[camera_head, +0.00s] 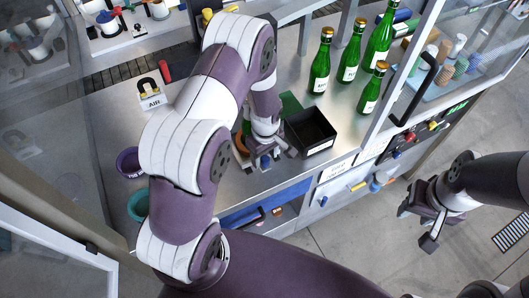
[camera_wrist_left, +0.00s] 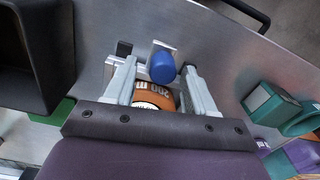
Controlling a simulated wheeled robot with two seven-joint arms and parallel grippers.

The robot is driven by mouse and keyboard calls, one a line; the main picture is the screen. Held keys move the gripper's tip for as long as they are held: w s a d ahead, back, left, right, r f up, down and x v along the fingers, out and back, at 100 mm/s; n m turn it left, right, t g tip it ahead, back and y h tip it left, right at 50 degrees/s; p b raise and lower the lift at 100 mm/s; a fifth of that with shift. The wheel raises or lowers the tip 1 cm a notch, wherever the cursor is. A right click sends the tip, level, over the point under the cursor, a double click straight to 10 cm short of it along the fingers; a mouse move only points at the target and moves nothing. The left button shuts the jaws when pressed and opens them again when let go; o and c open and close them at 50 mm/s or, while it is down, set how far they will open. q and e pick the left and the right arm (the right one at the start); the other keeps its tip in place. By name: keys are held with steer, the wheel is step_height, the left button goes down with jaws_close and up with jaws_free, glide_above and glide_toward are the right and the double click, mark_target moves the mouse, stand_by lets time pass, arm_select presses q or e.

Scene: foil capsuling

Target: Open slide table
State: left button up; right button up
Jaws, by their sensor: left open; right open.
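My left gripper (camera_head: 265,160) is open, low over the steel worktop beside the black bin. In the left wrist view its two fingers (camera_wrist_left: 161,92) stand on either side of a blue knob (camera_wrist_left: 161,67) set on a small metal slide fixture (camera_wrist_left: 150,50). Whether they touch the knob I cannot tell. An orange round piece with white print (camera_wrist_left: 155,97) shows between the fingers, partly hidden by the gripper. In the head view the gripper covers most of this fixture. My right gripper (camera_head: 432,210) is open and empty, out over the floor at the right.
The black bin (camera_head: 312,131) stands just right of my left gripper. Several green bottles (camera_head: 348,60) stand behind it. Purple (camera_head: 130,162) and teal (camera_head: 138,205) containers are at the left.

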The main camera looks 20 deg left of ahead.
arm_select(q)
step_height(320, 180, up, 13)
steer(key=b, duration=0.3)
steer(key=shift+f, duration=0.15)
steer(key=shift+w+d, duration=0.1)
